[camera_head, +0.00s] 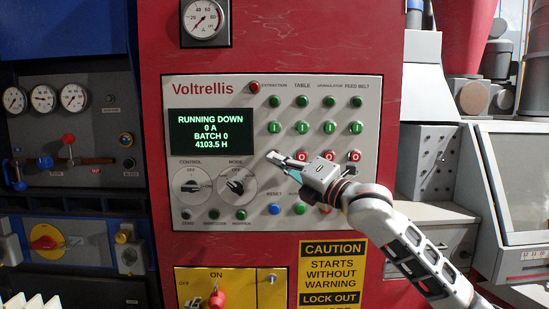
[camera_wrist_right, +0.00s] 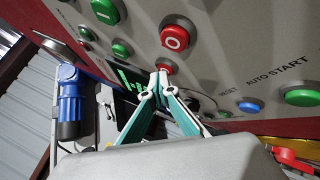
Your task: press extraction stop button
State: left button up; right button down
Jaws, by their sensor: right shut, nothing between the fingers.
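The extraction stop button is the red button (camera_wrist_right: 166,69) just beyond my right fingertips in the right wrist view. In the head view my right gripper (camera_head: 272,155) covers its place, at the left end of the red "O" button row under the EXTRACTION column. My right gripper, also in the right wrist view (camera_wrist_right: 157,80), is shut and empty, its teal fingers meeting at the tips. The tips overlap the button's lower edge; I cannot tell whether they touch it. The panel's display (camera_head: 211,131) reads RUNNING DOWN, 0 A. My left gripper is not in view.
The table stop button (camera_wrist_right: 174,38) is close to the fingertips. Green start buttons (camera_head: 302,128) sit above the red row. A blue reset button (camera_head: 274,209) and two selector knobs (camera_head: 236,187) are lower on the panel. A red-handled switch (camera_head: 215,296) juts out below.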

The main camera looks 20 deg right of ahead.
jog(key=shift+s, duration=0.15)
jog(key=shift+s+a+p, duration=0.2)
jog(key=shift+s+p, duration=0.1)
jog(key=shift+s, duration=0.4)
jog(key=shift+s, duration=0.1)
jog(key=s, duration=0.2)
jog(key=s+a+p, duration=0.1)
jog(key=s, duration=0.1)
jog(key=shift+s+a, duration=0.2)
jog(key=shift+s, duration=0.1)
dwell(0.6)
